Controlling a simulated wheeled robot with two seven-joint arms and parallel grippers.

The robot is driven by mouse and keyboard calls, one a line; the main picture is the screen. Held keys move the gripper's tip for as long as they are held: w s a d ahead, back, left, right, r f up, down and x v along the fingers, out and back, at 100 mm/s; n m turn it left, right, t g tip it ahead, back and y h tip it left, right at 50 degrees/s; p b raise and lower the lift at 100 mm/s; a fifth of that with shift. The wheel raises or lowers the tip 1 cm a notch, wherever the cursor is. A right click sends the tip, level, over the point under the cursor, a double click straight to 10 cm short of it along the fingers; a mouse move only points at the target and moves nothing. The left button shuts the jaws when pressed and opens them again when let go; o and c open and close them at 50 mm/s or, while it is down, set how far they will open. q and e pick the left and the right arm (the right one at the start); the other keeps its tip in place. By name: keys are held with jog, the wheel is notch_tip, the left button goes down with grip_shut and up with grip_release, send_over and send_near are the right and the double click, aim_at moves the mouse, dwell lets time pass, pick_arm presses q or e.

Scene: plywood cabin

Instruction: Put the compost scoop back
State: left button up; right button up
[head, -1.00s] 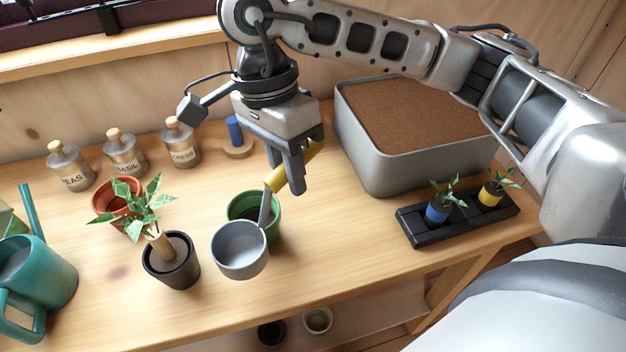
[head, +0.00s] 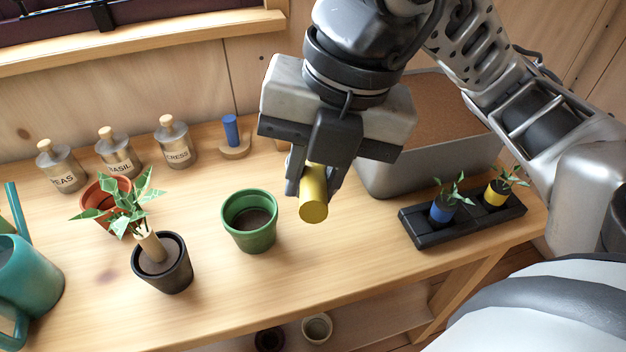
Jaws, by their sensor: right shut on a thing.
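My right gripper (head: 313,190) is shut on the yellow handle (head: 313,208) of the compost scoop, in the middle of the head view above the bench. The handle's round end points toward the camera. The scoop's grey cup is hidden behind my gripper and wrist. The grey bin (head: 400,183) of brown compost (head: 440,110) stands just right of my right gripper, partly covered by my arm. My left gripper is not in view.
A green pot (head: 250,232) with dark soil stands left of the scoop. A potted plant (head: 163,275), labelled tins (head: 118,152), a blue peg on a wooden base (head: 232,132) and a watering can (head: 30,275) stand further left. A black seedling tray (head: 465,225) is at right.

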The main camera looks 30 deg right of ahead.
jog(key=shift+s+m, duration=0.1)
jog(key=shift+m, duration=0.3)
jog(key=shift+w+d+f, duration=0.15)
jog(key=shift+w, duration=0.1)
jog(key=w+d+f, duration=0.1)
jog(key=w, duration=0.1)
jog(key=w+d+f, duration=0.1)
jog(key=w, duration=0.1)
jog(key=w+d+f, duration=0.1)
jog(key=w, duration=0.1)
jog(key=shift+w+d+f+b, duration=0.2)
jog(key=shift+w+d+b, duration=0.1)
jog(key=shift+w+b, duration=0.1)
jog(key=w+f, duration=0.1)
jog(key=w+d+f, duration=0.1)
jog(key=f, duration=0.1)
jog(key=w+d+f, duration=0.1)
jog(key=w, duration=0.1)
jog(key=shift+f, duration=0.4)
jog(key=f, duration=0.3)
jog(key=w+f, duration=0.1)
jog(key=shift+d+f+p, duration=0.25)
jog(key=shift+p, duration=0.05)
